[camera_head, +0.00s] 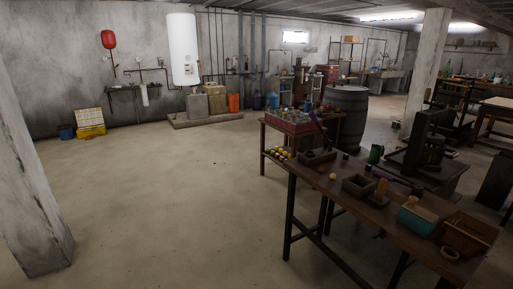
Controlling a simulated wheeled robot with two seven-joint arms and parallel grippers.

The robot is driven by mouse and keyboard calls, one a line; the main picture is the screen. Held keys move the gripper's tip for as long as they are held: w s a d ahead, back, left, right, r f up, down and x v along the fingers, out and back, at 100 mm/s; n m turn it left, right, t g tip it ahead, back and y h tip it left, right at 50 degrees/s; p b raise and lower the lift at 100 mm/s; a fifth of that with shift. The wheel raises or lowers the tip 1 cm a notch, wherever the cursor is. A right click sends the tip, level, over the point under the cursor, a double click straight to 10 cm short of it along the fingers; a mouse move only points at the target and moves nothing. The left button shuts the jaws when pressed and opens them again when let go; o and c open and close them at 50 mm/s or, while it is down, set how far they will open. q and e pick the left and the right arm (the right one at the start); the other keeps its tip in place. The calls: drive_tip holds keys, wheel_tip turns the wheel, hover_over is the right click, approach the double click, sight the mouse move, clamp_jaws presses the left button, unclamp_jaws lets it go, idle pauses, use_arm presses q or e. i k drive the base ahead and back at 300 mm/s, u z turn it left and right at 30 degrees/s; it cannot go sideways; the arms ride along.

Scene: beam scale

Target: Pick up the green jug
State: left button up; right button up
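A small dark green vessel (376,154), which looks like the green jug, stands upright near the back edge of the long wooden table (335,192), right of the picture's middle. It is small and its handle is hard to make out. It stands left of a dark tray-like stand with a tall black frame (418,140). Neither of my grippers is in view.
The table also holds small dark wooden boxes (357,186), a teal container (417,217), a wooden box (466,236) and several small balls. A second table with a red crate (289,121) and a barrel (347,113) stand behind. A pillar (30,190) rises at left; open floor lies between.

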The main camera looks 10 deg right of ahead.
sight(377, 151)
drive_tip(key=i, duration=7.55)
drive_tip(key=z, duration=4.7)
drive_tip(key=i, duration=1)
drive_tip(key=z, duration=0.05)
